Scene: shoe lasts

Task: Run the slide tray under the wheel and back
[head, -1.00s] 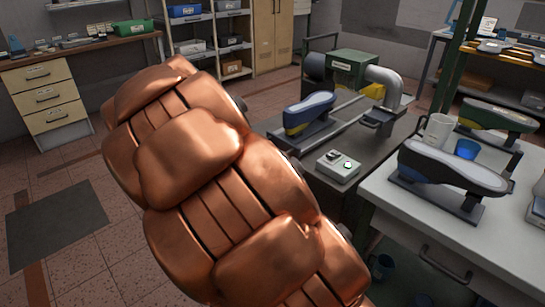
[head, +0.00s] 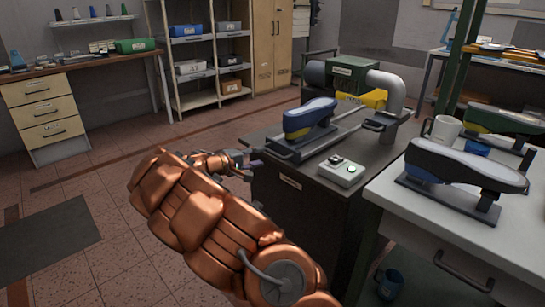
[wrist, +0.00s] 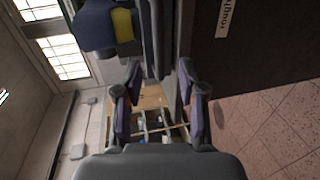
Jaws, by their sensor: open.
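The slide tray (head: 283,150) lies on rails on top of a dark cabinet (head: 300,195). A blue and grey shoe last (head: 309,119) stands on it, its underside up. The roughing machine (head: 352,72) stands behind, with a green housing, a yellow part (head: 374,98) and a grey duct; the wheel itself is not clear to me. My gripper (head: 245,160) is beside the cabinet's left end, near the tray's near end. In the wrist view my gripper (wrist: 160,115) is open and empty, with the tray's dark edge (wrist: 157,40) beyond the fingers. I see no contact.
A grey control box (head: 339,171) with buttons sits on the cabinet's front edge.

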